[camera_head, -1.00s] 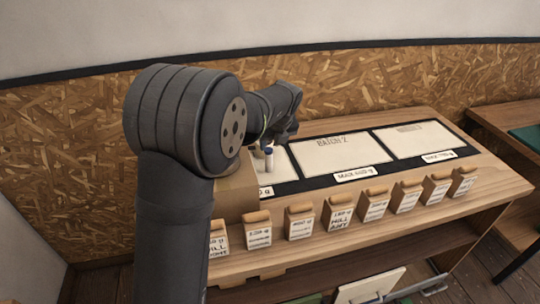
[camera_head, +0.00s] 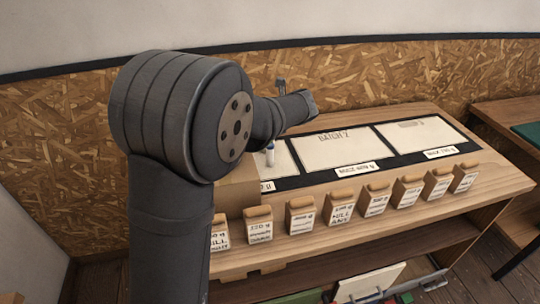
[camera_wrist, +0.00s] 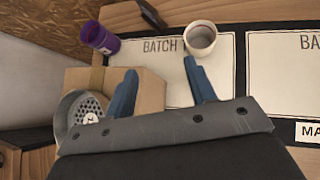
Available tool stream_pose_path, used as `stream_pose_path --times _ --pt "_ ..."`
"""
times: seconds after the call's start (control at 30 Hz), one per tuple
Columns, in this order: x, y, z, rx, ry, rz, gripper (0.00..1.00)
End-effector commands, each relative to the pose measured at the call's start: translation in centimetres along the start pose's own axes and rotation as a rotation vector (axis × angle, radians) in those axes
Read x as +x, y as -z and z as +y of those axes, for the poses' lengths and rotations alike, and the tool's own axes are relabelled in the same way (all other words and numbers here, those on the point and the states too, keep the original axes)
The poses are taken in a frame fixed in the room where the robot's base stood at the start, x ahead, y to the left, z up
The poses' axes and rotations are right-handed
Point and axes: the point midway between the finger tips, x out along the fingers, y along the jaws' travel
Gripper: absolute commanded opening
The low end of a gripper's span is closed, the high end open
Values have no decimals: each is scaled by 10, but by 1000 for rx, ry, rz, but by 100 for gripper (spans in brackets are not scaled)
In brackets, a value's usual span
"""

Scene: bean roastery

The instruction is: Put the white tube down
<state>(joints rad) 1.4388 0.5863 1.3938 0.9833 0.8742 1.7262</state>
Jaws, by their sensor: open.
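The white tube (camera_wrist: 201,40) shows its round open end in the wrist view, at the upper right corner of the first pale "BATCH" panel (camera_wrist: 158,88). In the head view a small white upright shape with a blue top (camera_head: 270,158), likely this tube, stands on the left panel. My gripper (camera_wrist: 160,66) has its two blue fingers spread, with nothing between them. In the head view my arm hides most of the gripper.
A cardboard box (camera_wrist: 143,90) sits left of the panel, with a metal perforated cup (camera_wrist: 80,115) and a purple container (camera_wrist: 98,38) near it. Several labelled paper bags (camera_head: 341,206) line the bench's front edge. The middle panel (camera_head: 342,148) and right panel are bare.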

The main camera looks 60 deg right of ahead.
Motion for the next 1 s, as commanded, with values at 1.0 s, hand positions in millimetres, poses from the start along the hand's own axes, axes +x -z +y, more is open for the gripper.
stream_pose_path --times 1.0 --pt "65 96 -44 6 198 -320 51"
